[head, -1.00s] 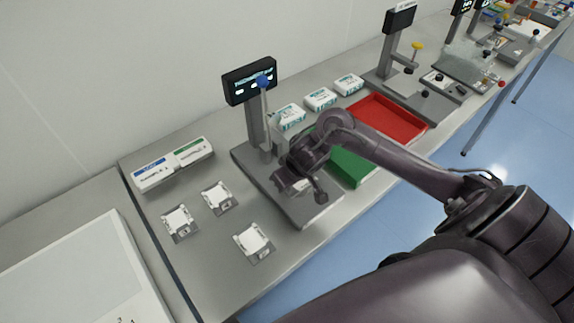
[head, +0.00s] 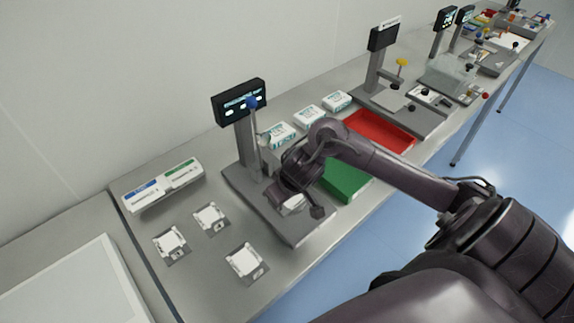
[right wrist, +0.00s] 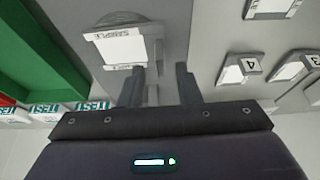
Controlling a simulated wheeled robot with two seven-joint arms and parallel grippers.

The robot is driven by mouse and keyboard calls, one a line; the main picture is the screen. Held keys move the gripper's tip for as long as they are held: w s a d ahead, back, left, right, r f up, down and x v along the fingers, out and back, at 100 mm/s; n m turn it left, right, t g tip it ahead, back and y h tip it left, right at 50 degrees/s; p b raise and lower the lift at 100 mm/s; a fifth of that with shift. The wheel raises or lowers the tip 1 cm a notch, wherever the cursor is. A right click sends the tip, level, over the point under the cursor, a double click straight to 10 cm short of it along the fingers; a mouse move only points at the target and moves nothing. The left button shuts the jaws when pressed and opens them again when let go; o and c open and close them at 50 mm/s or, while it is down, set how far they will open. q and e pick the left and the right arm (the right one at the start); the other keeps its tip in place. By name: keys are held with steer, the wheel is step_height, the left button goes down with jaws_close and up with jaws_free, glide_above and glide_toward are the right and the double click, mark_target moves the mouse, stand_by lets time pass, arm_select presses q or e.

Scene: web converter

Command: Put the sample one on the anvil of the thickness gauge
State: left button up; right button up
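The thickness gauge (head: 240,140) stands on the bench with a lit display, a blue-knobbed lever and a flat grey base. A white sample card marked SAMPLE (right wrist: 122,47) lies over the gauge's base beside a round grey disc (right wrist: 117,18), seemingly the anvil, partly hidden by the card. Its number is not legible, and whether it rests flat cannot be told. The card also shows in the head view (head: 292,205), below my right gripper (right wrist: 161,84). The fingers are apart, with the card mostly beyond and left of them. My left gripper is not in view.
Several other sample cards (head: 245,262) lie left of the gauge, near a white and blue-green labelled box (head: 163,187). A green tray (head: 345,182) and a red tray (head: 385,135) sit to the right, with white TEST packs (head: 309,117) behind. More instruments stand farther right.

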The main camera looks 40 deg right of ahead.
steer(key=p+v, duration=0.2)
steer(key=v, duration=0.7)
steer(key=shift+r, duration=0.2)
steer(key=shift+s+f, duration=0.1)
steer(key=shift+s, duration=0.1)
